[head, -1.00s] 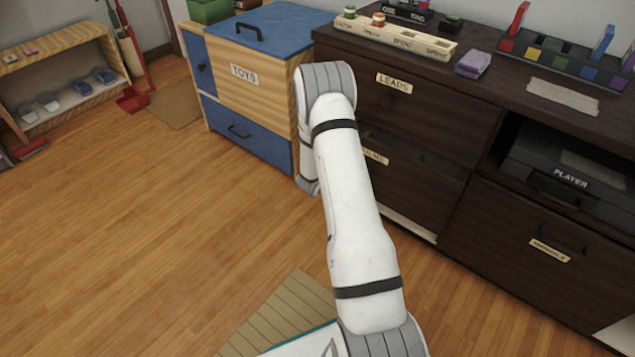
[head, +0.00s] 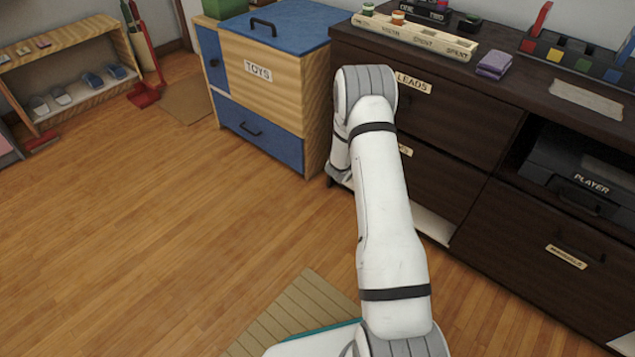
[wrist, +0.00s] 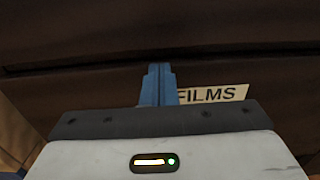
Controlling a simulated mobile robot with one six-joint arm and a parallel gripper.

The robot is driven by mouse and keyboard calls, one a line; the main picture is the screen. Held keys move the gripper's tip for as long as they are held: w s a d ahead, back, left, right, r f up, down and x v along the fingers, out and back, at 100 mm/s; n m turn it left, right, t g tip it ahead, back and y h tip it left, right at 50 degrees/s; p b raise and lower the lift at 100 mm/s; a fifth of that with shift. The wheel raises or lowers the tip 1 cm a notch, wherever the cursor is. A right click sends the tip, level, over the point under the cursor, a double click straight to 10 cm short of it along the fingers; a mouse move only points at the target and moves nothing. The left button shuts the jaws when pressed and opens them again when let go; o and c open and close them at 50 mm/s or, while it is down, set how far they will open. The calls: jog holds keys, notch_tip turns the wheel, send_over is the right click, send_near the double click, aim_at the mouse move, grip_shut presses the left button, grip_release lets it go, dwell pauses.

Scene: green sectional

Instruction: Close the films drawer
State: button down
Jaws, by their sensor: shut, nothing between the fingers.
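The films drawer (wrist: 270,85) is a dark brown front with a cream FILMS label (wrist: 215,94) in the wrist view. In the head view the drawer (head: 435,183) is below the LEADS drawer (head: 455,125), and my arm covers most of its label. My gripper (wrist: 158,70) is shut and empty, its blue fingers together just left of the label's text and overlapping its left edge. The fingertips are close to the drawer front near its top edge; I cannot tell if they touch. The head view hides the fingers behind my arm.
A TOYS chest (head: 265,100) with a blue lid stands left of the dark cabinet. A PLAYER unit (head: 580,175) sits in the right bay, above another labelled drawer (head: 535,250).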

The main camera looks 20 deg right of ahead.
jog(key=shift+w+d+r, duration=0.2)
jog(key=shift+d+r, duration=0.1)
jog(key=shift+r, duration=0.05)
jog(key=p+v, duration=0.4)
jog(key=v, duration=1.1)
jog(key=s+d+r+m+g+y+p, duration=0.1)
jog(key=s+r+m+g+p, duration=0.35)
jog(key=r, duration=0.55)
jog(key=s+d+r+m+g+p, duration=0.1)
jog(key=s+r+m+g+p, duration=0.2)
jog(key=s+r+m+p, duration=0.5)
jog(key=s+d+r+m+g+y+p, duration=0.15)
jog(key=s+r+g, duration=0.25)
jog(key=r, duration=0.8)
jog(key=s+a+r+m+t+y+p, duration=0.2)
jog(key=s+a+r+m+y+p, duration=0.3)
jog(key=r, duration=0.7)
jog(key=s+a+r+m+t+y+p, duration=0.1)
jog(key=s+a+r+m+y+p, duration=0.5)
jog(key=s+a+r+p, duration=0.4)
notch_tip(320, 180, up, 2)
jog(key=shift+a+r+t+y+p, duration=0.15)
jog(key=shift+a+t+y+p, duration=0.2)
jog(key=shift+a+y+p, duration=0.55)
jog(key=shift+w+a+h, duration=0.1)
jog(key=shift+a+h, duration=0.15)
